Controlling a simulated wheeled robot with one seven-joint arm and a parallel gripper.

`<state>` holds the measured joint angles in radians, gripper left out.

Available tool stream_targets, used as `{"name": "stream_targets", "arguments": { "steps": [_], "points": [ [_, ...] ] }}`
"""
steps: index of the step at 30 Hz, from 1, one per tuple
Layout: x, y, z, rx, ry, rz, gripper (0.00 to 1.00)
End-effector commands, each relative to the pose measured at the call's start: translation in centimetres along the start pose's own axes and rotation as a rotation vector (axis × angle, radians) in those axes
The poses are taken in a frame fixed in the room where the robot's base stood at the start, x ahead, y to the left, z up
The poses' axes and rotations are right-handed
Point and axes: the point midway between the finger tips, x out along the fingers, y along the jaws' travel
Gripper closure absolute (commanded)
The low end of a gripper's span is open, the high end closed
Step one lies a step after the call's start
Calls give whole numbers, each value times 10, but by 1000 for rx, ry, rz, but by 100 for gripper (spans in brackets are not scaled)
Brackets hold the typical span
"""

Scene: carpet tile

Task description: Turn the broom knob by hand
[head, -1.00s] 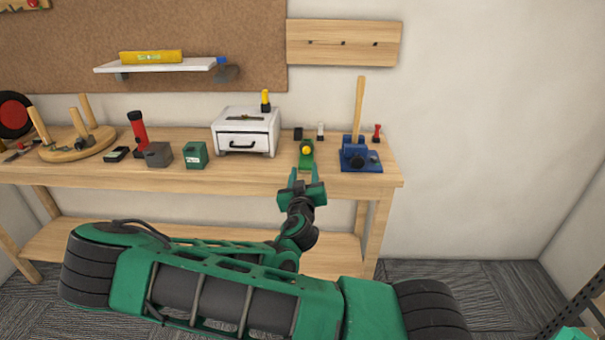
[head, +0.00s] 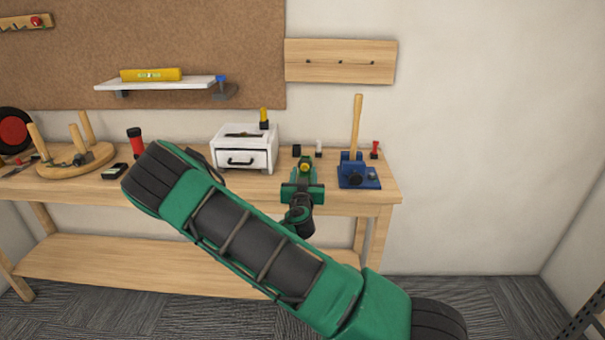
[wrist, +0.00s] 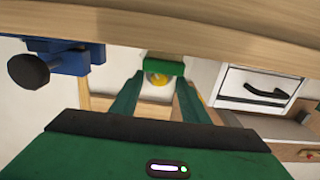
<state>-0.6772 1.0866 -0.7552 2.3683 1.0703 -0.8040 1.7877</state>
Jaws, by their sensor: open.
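A blue clamp-like holder (head: 352,183) stands at the right end of the bench, with an upright wooden stick (head: 357,122) and a dark round knob (head: 355,179) on its front. The holder (wrist: 70,60) and black knob (wrist: 28,71) show at the left of the wrist view, which looks upside down. Left of the holder, a green piece with a yellow round top (head: 305,167) sits on the bench. My gripper (head: 304,172) is open and points at this piece; the yellow top (wrist: 158,79) shows between the fingers. I cannot tell whether they touch it. No broom head is visible.
A white drawer box (head: 245,148) stands left of my gripper. Small black, white and red items (head: 375,150) stand behind. A round wooden base with pegs (head: 75,160) is at the far left. My arm hides part of the bench (head: 385,195).

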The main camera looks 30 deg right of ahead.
Motion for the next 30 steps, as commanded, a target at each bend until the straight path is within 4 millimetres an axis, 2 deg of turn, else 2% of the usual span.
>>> {"name": "stream_targets", "arguments": {
  "steps": [6, 15, 16, 21, 26, 30],
  "points": [
    [18, 0, 0, 0, 0, -1, 59],
    [20, 0, 0, -2, 0, -2, 59],
    [20, 0, 0, -2, 0, -2, 61],
    [20, -1, 0, -1, -1, -2, 99],
    [20, -1, 0, -13, -1, -3, 99],
    [19, -1, 1, -96, -1, -3, 99]
  ]
}}
